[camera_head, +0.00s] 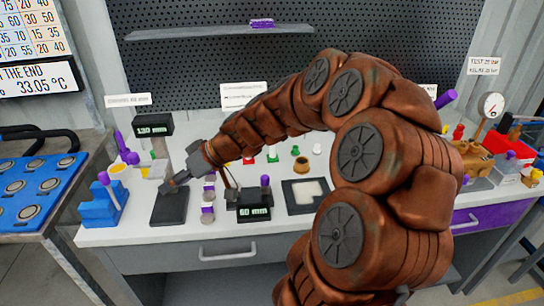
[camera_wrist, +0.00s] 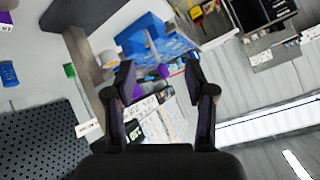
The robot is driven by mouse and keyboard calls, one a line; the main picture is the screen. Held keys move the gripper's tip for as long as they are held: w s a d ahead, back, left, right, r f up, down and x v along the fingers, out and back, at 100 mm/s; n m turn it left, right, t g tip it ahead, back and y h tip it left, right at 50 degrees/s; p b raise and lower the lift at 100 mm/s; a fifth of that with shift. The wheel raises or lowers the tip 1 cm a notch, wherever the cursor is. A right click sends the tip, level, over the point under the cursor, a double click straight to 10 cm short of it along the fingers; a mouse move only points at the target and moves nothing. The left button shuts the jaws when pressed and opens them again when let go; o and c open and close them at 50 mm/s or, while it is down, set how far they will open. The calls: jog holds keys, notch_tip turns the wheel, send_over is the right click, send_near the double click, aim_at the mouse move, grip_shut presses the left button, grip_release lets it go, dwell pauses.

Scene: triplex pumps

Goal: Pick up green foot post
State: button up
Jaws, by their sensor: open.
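A small pale post with a green foot (camera_head: 272,157) stands on the white bench top behind the black block, left of a brown cup. Another small green piece (camera_head: 295,151) stands to its right; I cannot tell clearly which is the foot post. My gripper (camera_head: 172,186) is left of both, low over the dark pad (camera_head: 169,206) at the bench's left part. In the wrist view my gripper (camera_wrist: 160,78) is open, with nothing between its fingers. A small green thing (camera_wrist: 70,71) shows at left there, well apart from the fingers.
A black block reading 60 mm (camera_head: 254,205) and a dark square frame (camera_head: 306,195) lie on the bench. A blue stepped block (camera_head: 103,207) stands at the left. The brown cup (camera_head: 302,166) stands near the green pieces. A shelf (camera_head: 220,32) hangs above.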

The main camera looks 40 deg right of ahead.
jog(key=w+d+f+m+t+h, duration=0.1)
jog(key=w+d+t, duration=0.3)
jog(key=d, duration=0.8)
jog(key=m+t+h+b, duration=0.2)
jog(key=m+h, duration=0.2)
jog(key=h, duration=0.4)
send_near(273, 150)
jog(key=w+d+r, duration=0.1)
jog(key=w, duration=0.2)
jog(key=shift+r+p+x, duration=0.15)
jog(key=shift+p+x, duration=0.8)
jog(key=shift+x, duration=0.95)
jog(key=shift+r+p+x, duration=0.15)
jog(key=shift+p+x, duration=0.8)
jog(key=shift+x, duration=1)
jog(key=shift+w, duration=0.15)
grip_shut()
